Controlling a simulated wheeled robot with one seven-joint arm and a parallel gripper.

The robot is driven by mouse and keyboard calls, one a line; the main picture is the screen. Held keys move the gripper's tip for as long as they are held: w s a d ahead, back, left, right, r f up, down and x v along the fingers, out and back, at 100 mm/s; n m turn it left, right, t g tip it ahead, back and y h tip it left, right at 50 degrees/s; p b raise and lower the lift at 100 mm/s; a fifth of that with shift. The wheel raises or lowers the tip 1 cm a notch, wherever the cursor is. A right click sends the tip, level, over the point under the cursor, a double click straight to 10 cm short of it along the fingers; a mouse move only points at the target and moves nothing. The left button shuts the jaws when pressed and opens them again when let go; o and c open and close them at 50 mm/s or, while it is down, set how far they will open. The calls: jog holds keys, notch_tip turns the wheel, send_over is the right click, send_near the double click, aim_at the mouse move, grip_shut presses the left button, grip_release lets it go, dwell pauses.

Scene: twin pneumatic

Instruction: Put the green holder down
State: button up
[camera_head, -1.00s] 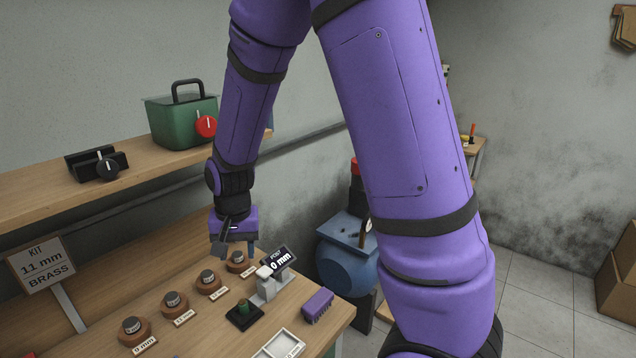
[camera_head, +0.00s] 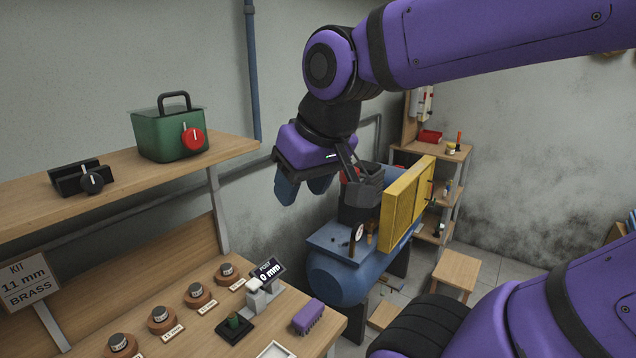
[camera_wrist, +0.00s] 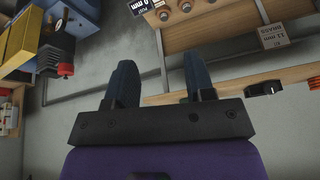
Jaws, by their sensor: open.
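A small green holder (camera_head: 234,319) stands upright in a black square base (camera_head: 235,331) on the workbench, in the head view. My gripper (camera_head: 303,194) is open and empty, raised above and behind the bench, well clear of the holder. In the wrist view the two dark blue fingers of my gripper (camera_wrist: 162,82) are spread with nothing between them. I cannot make out the green holder in the wrist view.
A green box (camera_head: 168,137) sits on the shelf. A blue compressor (camera_head: 338,279) and yellow panel (camera_head: 403,205) stand beyond.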

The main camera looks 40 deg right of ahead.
jog(key=s, duration=0.1)
jog(key=s+r, duration=0.1)
jog(key=s, duration=0.1)
jog(key=shift+d+n, duration=0.2)
jog(key=shift+n, duration=0.1)
